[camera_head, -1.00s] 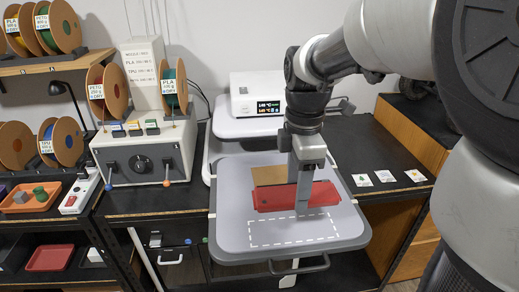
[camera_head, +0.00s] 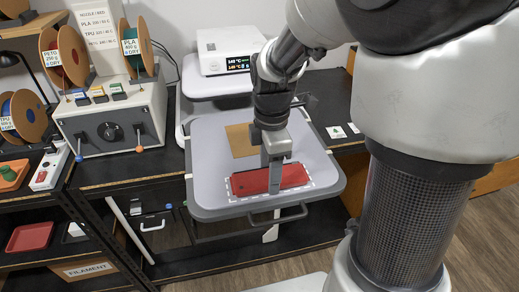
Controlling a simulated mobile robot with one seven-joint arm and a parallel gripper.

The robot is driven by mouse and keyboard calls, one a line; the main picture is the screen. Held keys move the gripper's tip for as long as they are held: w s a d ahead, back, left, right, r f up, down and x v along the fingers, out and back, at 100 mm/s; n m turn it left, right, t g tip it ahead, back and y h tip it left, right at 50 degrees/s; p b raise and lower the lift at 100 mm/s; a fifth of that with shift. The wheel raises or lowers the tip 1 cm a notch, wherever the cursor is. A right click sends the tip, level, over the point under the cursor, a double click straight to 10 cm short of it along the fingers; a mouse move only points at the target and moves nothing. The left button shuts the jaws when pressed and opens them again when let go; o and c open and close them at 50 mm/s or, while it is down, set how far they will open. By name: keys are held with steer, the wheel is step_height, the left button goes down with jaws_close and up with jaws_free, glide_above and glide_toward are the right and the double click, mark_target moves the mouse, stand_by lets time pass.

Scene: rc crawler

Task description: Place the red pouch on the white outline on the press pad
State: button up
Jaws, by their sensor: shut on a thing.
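The red pouch (camera_head: 292,176) lies flat over the white dashed outline (camera_head: 228,191) on the grey press pad (camera_head: 212,150), with dashes showing around its left, front and right sides. My gripper (camera_head: 274,190) points down at the middle of the pouch and is shut on it. The finger in front hides part of the pouch's middle and front edge. Whether the pouch touches the pad or is just above it is hard to tell.
A brown square sheet (camera_head: 240,140) lies on the pad behind the pouch. The press head with its display (camera_head: 230,65) stands behind. A grey control box (camera_head: 125,120) with levers is at left. A handle (camera_head: 280,216) sticks out at the pad's front.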

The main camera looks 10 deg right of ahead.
steer(key=shift+f, duration=0.2)
steer(key=o, duration=1.1)
steer(key=shift+c, duration=0.2)
steer(key=shift+r, duration=0.1)
step_height(320, 180, up, 12)
steer(key=p, duration=0.1)
steer(key=s+r+m+t, duration=0.3)
steer(key=s+m+t, duration=0.2)
steer(key=s+m, duration=0.6)
steer(key=shift+s+m+t, duration=0.3)
steer(key=shift+s+m, duration=0.05)
steer(key=shift+m, duration=3.15)
